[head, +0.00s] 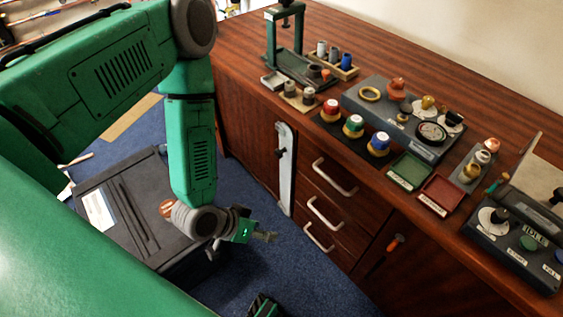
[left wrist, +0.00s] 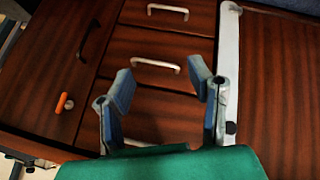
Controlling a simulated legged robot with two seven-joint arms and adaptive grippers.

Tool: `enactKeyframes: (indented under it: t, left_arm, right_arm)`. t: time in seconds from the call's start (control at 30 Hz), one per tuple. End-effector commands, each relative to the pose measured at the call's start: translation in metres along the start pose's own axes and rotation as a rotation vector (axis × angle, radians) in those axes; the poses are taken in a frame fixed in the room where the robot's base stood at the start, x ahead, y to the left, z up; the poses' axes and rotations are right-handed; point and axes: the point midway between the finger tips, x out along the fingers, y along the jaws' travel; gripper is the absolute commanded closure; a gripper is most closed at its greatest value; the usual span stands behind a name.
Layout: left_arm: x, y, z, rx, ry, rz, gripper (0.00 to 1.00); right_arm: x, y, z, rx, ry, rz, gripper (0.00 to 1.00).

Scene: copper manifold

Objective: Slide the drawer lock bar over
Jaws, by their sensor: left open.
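The lock bar (head: 286,180) is a pale metal strip standing upright on the cabinet front, left of the drawers in the head view. A dark knob (head: 282,152) sits on it. My left gripper (head: 268,237) is open and empty, in front of the cabinet and low, apart from the bar. In the left wrist view, the drawers show behind and between the open fingers (left wrist: 160,82). The bar (left wrist: 229,50) stands just right of the right finger there, which hides part of it; its dark knob (left wrist: 231,128) is lower down. My right gripper's fingers are not visible.
Three drawers with pale handles (head: 325,213) are beside the bar. An orange-handled item (head: 395,243) is on the door to their right. The bench top (head: 240,55) carries trays and parts. A dark case (head: 125,215) is on the left. Blue floor lies before the cabinet.

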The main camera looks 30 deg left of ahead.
Motion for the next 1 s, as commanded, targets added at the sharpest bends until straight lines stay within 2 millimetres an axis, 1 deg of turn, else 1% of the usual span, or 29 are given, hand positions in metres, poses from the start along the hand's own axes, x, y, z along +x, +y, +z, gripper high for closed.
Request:
enactKeyframes:
  t: [0.03, 0.07, 0.1, 0.13, 0.2, 0.3, 0.4, 0.5, 0.63, 0.77, 1.0]
  left_arm:
    - [0.025, -0.017, -0.016, -0.011, 0.145, 0.040, 0.53]
    - [0.033, -0.025, -0.029, -0.007, 0.235, 0.064, 0.53]
    - [0.038, -0.037, -0.045, 0.002, 0.352, 0.088, 0.53]
    - [0.040, -0.047, -0.056, 0.012, 0.436, 0.101, 0.53]
    - [0.036, -0.074, -0.076, 0.038, 0.612, 0.117, 0.53]
    - [0.021, -0.107, -0.092, 0.085, 0.800, 0.120, 0.53]
    - [0.007, -0.127, -0.098, 0.121, 0.908, 0.120, 0.53]
    - [0.001, -0.133, -0.102, 0.141, 0.953, 0.122, 0.53]
    - [0.006, -0.130, -0.113, 0.145, 0.960, 0.124, 0.53]
    - [0.021, -0.127, -0.132, 0.144, 0.960, 0.126, 0.53]
    - [0.052, -0.119, -0.173, 0.143, 0.959, 0.126, 0.53]
  right_arm:
    - [0.015, 0.000, 0.001, 0.000, 0.000, 0.000, 0.53]
    - [0.020, 0.000, 0.001, 0.000, 0.000, 0.000, 0.53]
    - [0.025, 0.000, 0.002, 0.000, -0.001, 0.000, 0.53]
    - [0.029, 0.000, 0.002, 0.000, -0.001, 0.000, 0.53]
    - [0.036, 0.000, 0.002, 0.000, -0.001, 0.000, 0.53]
    - [0.044, -0.001, 0.003, 0.000, -0.001, 0.000, 0.53]
    - [0.047, -0.001, 0.003, 0.000, 0.000, 0.000, 0.53]
    - [0.049, -0.001, 0.003, 0.000, 0.000, 0.000, 0.53]
    - [0.051, -0.001, 0.003, 0.000, 0.000, 0.000, 0.53]
    - [0.057, -0.001, 0.003, 0.000, 0.000, 0.000, 0.53]
    - [0.071, -0.001, 0.004, 0.000, 0.000, 0.000, 0.53]
